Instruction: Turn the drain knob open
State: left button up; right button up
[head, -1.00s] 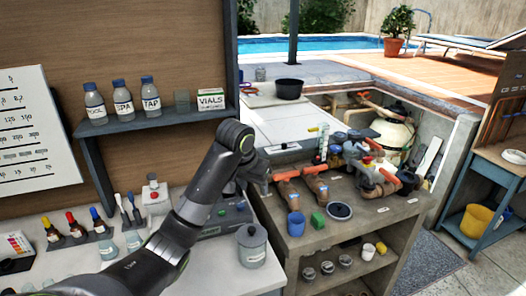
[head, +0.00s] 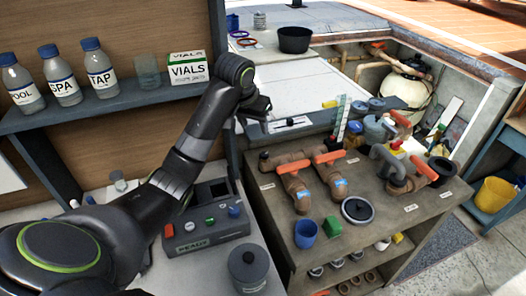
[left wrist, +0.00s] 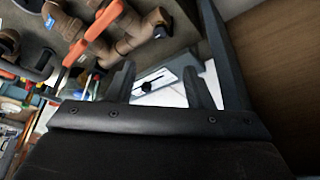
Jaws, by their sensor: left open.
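My left gripper (head: 256,108) is at the back left of the pipe bench. In the left wrist view its jaws (left wrist: 158,78) are apart with nothing between them. Beyond them is a blue-grey plate (left wrist: 172,72) with a pale slot and a small black knob (left wrist: 147,86). The plate (head: 315,121) also shows behind the pipes in the head view, to the right of the gripper and apart from it. I cannot tell whether this knob is the drain knob; no drain label is readable. Pipes with orange handles (head: 334,156) stand in front. My right gripper is out of view.
The bench top (head: 385,222) holds a blue cup (head: 306,234), a green block (head: 332,229) and a round lid (head: 357,210). The bottle shelf (head: 110,105) is close to my left arm. A control box (head: 208,226) and a lidded pot (head: 249,268) sit below the arm.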

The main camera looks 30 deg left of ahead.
pick_arm(q)
notch_tip(320, 180, down, 2)
jog(key=b, duration=0.2)
jog(key=p, duration=0.2)
send_near(264, 154)
jog(key=x, duration=0.7)
jog(key=shift+w+f+p, duration=0.1)
jog(key=shift+p, duration=0.3)
jog(key=shift+w+f, duration=0.15)
jog(key=shift+f, duration=0.25)
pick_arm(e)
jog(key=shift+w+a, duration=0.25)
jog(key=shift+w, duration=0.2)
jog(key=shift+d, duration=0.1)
